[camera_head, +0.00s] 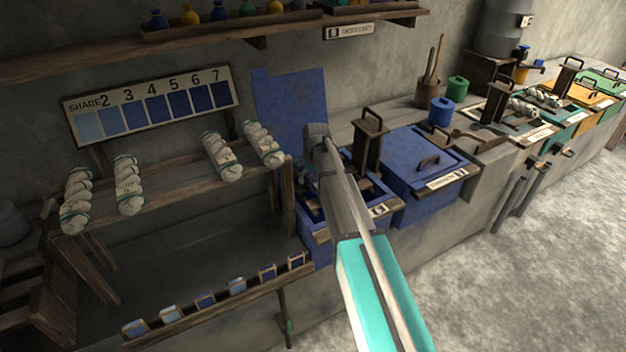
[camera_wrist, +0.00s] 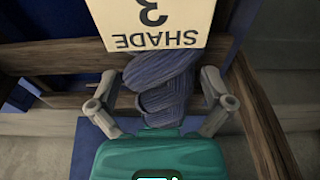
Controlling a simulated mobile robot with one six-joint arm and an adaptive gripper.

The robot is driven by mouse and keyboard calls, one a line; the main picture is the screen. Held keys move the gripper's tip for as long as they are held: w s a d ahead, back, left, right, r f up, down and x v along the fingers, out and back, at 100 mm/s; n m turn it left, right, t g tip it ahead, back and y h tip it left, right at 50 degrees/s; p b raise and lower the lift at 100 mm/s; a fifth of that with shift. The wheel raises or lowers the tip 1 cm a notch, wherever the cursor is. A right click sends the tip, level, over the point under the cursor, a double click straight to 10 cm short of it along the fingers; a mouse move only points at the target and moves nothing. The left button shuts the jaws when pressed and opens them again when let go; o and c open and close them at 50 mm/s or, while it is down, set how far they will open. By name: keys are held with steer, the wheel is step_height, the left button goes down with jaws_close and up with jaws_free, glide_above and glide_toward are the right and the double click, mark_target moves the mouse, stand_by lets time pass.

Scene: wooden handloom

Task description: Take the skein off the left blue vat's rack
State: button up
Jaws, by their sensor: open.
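The left blue vat (camera_head: 315,255) stands in the middle of the head view with its blue lid (camera_head: 290,105) raised; my arm covers much of its opening. In the wrist view a dark blue twisted skein (camera_wrist: 165,95) hangs at the wooden rack bar (camera_wrist: 50,58). My gripper (camera_wrist: 160,76) is open, with one finger on each side of the skein. I cannot tell whether either finger touches it. A cream card reading SHADE 3 (camera_wrist: 150,22) covers the skein's upper part.
The right blue vat's lid (camera_head: 412,158) is shut. A wooden post with a handle (camera_head: 370,140) stands close right of my arm. Several pale skeins (camera_head: 222,157) lie on a rack at left, below the shade board (camera_head: 155,108). A wooden beam (camera_wrist: 262,115) runs close by the right finger.

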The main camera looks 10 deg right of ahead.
steer(key=c, duration=1)
steer(key=shift+r, duration=0.1)
step_height(320, 180, up, 2)
steer(key=p, duration=0.2)
steer(key=shift+r+p, duration=0.25)
steer(key=shift+p, duration=0.15)
steer(key=s+r+p, duration=0.1)
steer(key=r+p, duration=0.1)
steer(key=s+r+p, duration=0.4)
steer(key=r+p, duration=0.1)
steer(key=shift+s+a, duration=0.15)
steer(key=s+r+p, duration=0.1)
steer(key=s, duration=0.2)
steer(key=s+r+p, duration=0.1)
steer(key=s, duration=0.1)
steer(key=s+r+p, duration=0.1)
steer(key=s, duration=0.2)
steer(key=shift+s+a+r, duration=0.15)
steer(key=shift+s+a, duration=0.2)
